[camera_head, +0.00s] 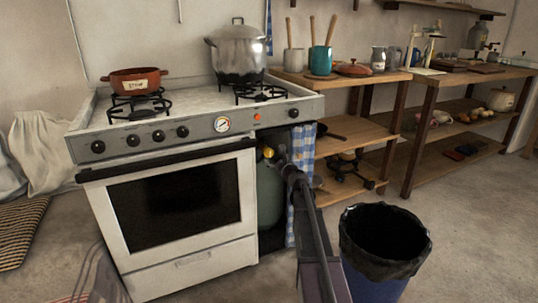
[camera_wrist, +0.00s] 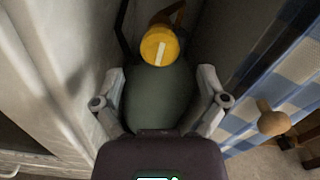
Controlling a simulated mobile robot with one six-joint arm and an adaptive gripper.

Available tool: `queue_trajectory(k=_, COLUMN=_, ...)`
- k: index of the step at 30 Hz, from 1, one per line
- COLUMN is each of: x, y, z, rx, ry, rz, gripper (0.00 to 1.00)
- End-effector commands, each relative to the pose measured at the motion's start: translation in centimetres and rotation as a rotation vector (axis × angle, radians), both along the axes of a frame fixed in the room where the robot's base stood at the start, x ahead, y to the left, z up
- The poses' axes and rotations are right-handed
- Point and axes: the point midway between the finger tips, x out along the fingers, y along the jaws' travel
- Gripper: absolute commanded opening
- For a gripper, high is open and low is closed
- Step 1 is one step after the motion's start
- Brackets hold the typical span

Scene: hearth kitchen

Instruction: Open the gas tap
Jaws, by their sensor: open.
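The gas tap is a yellow round knob with a white line on it. It shows at the upper middle of the wrist view (camera_wrist: 160,46) and small beside the stove in the head view (camera_head: 268,152). It sits above a green gas cylinder (camera_wrist: 158,98), also in the head view (camera_head: 269,195), in the open bay right of the oven. My gripper (camera_wrist: 160,90) is open and empty, its two fingers apart, with the knob ahead of it and not between the fingers. In the head view my arm covers part of the bay.
The white stove (camera_head: 190,262) closes off the left of the bay. A blue checked curtain (camera_head: 303,150) hangs at its right, close to my gripper. A bin (camera_head: 385,245) stands right of my arm. Wooden shelves (camera_head: 350,127) line the wall.

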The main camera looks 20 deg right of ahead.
Motion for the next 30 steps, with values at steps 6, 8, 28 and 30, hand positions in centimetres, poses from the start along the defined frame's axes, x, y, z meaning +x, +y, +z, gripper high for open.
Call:
queue_trajectory(k=6, x=3.2, y=0.0, z=0.0, rx=0.0, ry=0.0, rz=0.0, gripper=0.92)
queue_trajectory(k=8, x=3.7, y=0.1, z=0.0, rx=0.0, ry=0.0, rz=0.0, gripper=0.92)
queue_trajectory(k=28, x=4.8, y=0.2, z=0.0, rx=0.0, ry=0.0, rz=0.0, gripper=0.54)
queue_trajectory(k=30, x=4.8, y=0.2, z=0.0, rx=0.0, ry=0.0, rz=0.0, gripper=0.33)
